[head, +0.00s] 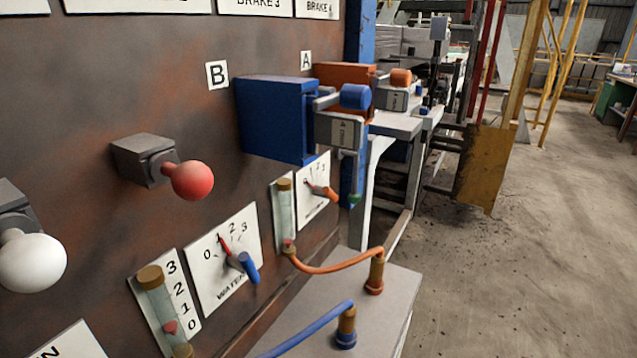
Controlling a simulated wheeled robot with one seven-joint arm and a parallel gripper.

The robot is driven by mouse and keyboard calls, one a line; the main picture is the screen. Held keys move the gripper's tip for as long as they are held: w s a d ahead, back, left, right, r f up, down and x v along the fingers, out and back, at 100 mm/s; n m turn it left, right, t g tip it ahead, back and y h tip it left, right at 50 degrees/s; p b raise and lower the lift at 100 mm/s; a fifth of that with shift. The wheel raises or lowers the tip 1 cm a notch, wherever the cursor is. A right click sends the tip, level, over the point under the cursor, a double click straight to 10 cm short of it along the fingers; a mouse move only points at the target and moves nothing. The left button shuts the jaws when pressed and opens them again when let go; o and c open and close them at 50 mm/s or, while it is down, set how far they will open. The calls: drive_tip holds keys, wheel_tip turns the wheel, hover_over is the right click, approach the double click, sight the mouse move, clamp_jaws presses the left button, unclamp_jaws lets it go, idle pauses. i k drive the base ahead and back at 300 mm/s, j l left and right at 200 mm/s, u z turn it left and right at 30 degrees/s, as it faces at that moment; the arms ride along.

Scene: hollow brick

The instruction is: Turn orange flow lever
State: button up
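The orange flow lever (328,194) is a small handle on a white dial plate (313,213) on the rusty brown panel, right of centre. The dial carries numbers up to 3. The lever points to the lower right. A blue lever (249,268) sits on a larger dial marked WATER (206,291) to its lower left, with a red pointer near 1. A glass flow tube (286,210) with brass ends stands just left of the orange lever's dial. My gripper is not in view.
A blue box (275,118) marked B and an orange box (345,73) marked A jut out above the dials. Red (192,181) and white (32,262) ball knobs stick out at left. Hoses (335,268) cross a grey ledge (398,300) below. Open floor lies right.

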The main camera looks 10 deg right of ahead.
sight(325, 192)
drive_tip(key=l+u, duration=0.1)
drive_tip(key=u, duration=0.3)
drive_tip(key=l+u, duration=0.1)
drive_tip(key=u, duration=0.35)
drive_tip(key=l+u, duration=0.1)
drive_tip(key=u, duration=0.7)
drive_tip(key=l+z, duration=0.15)
drive_tip(key=z, duration=0.3)
drive_tip(key=l+z, duration=0.15)
drive_tip(key=z, duration=0.25)
drive_tip(key=i+l+z, duration=0.1)
drive_tip(key=z, duration=0.35)
drive_tip(key=l+z, duration=0.1)
drive_tip(key=z, duration=0.35)
drive_tip(key=i, duration=0.05)
